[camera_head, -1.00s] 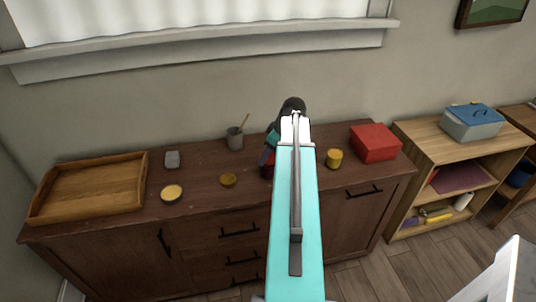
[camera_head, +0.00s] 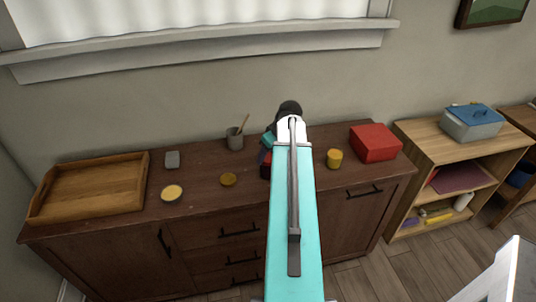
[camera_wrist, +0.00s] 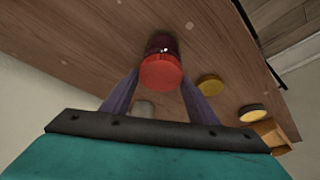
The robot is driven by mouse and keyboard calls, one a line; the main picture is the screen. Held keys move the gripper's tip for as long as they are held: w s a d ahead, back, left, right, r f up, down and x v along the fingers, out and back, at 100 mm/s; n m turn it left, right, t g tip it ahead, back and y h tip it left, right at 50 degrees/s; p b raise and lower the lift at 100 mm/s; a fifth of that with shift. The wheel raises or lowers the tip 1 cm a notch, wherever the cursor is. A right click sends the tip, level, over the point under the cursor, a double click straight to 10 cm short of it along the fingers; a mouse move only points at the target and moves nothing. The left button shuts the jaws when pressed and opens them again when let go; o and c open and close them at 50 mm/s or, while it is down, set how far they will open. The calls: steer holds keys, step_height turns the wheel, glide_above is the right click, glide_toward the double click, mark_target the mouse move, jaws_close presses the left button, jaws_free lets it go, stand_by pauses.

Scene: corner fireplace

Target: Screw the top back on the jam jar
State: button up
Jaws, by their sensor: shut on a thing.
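The jam jar (camera_wrist: 162,42) has a dark red, glossy body and stands on the brown cabinet top. Its red lid (camera_wrist: 160,73) is at the jar's mouth, nearest the wrist camera. My gripper (camera_wrist: 161,78) has its two purple fingers on either side of the lid, shut on it. I cannot tell how tightly the lid is seated. In the head view my arm hides most of the jar (camera_head: 265,171), and only its left edge shows. My gripper (camera_head: 265,156) is partly seen there, above the jar.
A gold disc (camera_head: 228,180), a pale-topped round tin (camera_head: 171,193), a grey block (camera_head: 172,159) and a wooden tray (camera_head: 95,187) lie left. A grey cup (camera_head: 235,139) with a stick stands behind. A yellow tin (camera_head: 334,158) and red box (camera_head: 375,142) stand right.

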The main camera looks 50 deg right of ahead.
steer(key=shift+s+f, duration=0.1)
steer(key=shift+m+g+h, duration=0.3)
steer(key=shift+m+h, duration=0.5)
steer(key=shift+m, duration=1.4)
steer(key=o, duration=1.2)
steer(key=shift+r+p, duration=0.2)
steer(key=shift+p, duration=0.1)
steer(key=shift+r+p, duration=1.85)
steer(key=shift+r, duration=1.05)
